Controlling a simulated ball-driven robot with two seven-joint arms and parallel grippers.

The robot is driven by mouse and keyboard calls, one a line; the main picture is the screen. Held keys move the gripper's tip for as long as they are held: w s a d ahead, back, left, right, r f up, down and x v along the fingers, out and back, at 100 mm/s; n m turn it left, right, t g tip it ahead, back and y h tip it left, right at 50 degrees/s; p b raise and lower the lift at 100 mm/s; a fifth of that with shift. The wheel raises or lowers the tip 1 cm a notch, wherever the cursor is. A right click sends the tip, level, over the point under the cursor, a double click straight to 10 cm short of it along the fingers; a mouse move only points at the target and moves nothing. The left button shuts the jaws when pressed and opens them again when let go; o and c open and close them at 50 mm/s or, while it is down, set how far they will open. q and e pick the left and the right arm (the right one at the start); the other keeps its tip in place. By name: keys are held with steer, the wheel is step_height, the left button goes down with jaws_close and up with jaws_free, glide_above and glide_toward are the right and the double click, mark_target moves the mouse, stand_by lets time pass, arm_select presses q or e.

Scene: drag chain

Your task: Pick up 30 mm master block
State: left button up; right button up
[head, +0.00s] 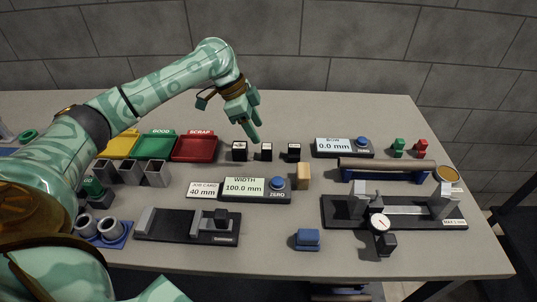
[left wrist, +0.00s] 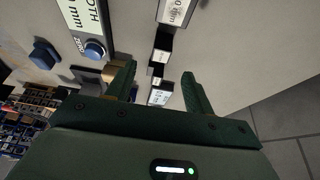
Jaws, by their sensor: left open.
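Three small black blocks with white labels stand in a row at the middle back of the table: a left one (head: 240,151), a middle one (head: 266,152) and a right one (head: 293,152). Their labels are too small to read, so I cannot tell which is the 30 mm master block. My left gripper (head: 254,126) is open and empty, above and just behind the left and middle blocks. In the left wrist view the blocks line up between and beyond the open fingers (left wrist: 159,72); the right block (left wrist: 162,48) is farthest out. My right gripper is out of view.
The width display (head: 244,187) and a tan block (head: 303,177) stand in front of the row. The bow display (head: 343,147) is to the right, the red scrap tray (head: 195,148) to the left. A dial gauge fixture (head: 395,210) stands front right. Table behind the blocks is clear.

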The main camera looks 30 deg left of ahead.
mark_target(266, 146)
arm_select(q)
steer(key=shift+x, duration=1.2)
steer(key=shift+w+d+f+b, duration=0.1)
steer(key=shift+w+f+b, duration=0.05)
steer(key=shift+f+b, duration=0.35)
steer(key=b+x, duration=0.2)
steer(key=x, duration=0.2)
steer(key=shift+w+f+b, duration=0.1)
steer(key=shift+f+b, duration=0.25)
steer(key=shift+w+d+f, duration=0.1)
steer(key=shift+d+f, duration=0.05)
steer(key=shift+f, duration=0.2)
steer(key=shift+r, duration=0.2)
jaws_close()
